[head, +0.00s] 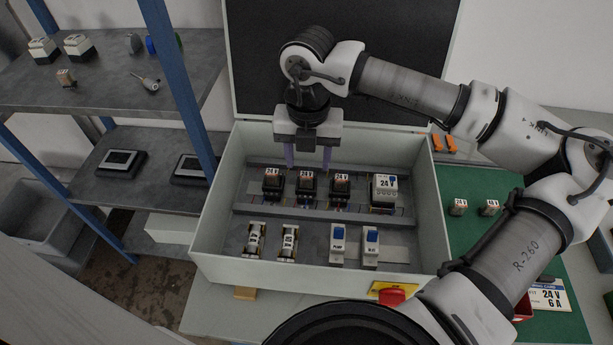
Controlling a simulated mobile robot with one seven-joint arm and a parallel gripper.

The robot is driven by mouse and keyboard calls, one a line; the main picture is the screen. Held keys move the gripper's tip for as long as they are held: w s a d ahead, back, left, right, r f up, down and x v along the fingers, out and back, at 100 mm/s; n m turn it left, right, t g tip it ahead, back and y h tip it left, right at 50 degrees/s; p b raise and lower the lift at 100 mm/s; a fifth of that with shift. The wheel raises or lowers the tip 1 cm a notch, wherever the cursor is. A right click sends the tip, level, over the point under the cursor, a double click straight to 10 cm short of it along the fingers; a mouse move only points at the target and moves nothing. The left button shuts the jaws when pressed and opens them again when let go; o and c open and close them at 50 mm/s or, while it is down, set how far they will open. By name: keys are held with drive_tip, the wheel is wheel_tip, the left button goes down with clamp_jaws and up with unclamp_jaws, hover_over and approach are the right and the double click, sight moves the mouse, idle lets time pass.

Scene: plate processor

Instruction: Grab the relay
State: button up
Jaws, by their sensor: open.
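My gripper (308,164) is open and points down into the grey control box (207,232). Its two fingers hang above the back row, over the middle relay (306,184), with nothing seen between them. The fingertips look close to the relay's top, but I cannot tell the exact gap. This relay sits upright in a dark socket, with a pale "24 V" label. Similar relays stand in the same row to its left (271,182) and right (340,184). Single small relay-like modules also stand on the green mat, one left (458,207) and one right (490,207).
A white 24 V unit (384,187) ends the back row. White and blue modules (338,238) stand in the front row. Shelves (100,178) stand left.

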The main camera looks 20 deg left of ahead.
sight(307, 175)
drive_tip(key=shift+a+f+p, duration=0.15)
drive_tip(key=shift+f+p, duration=0.55)
drive_tip(key=shift+f, duration=1.4)
drive_tip(key=shift+c, duration=0.3)
drive_tip(key=c, duration=1)
drive_tip(key=shift+r, duration=0.15)
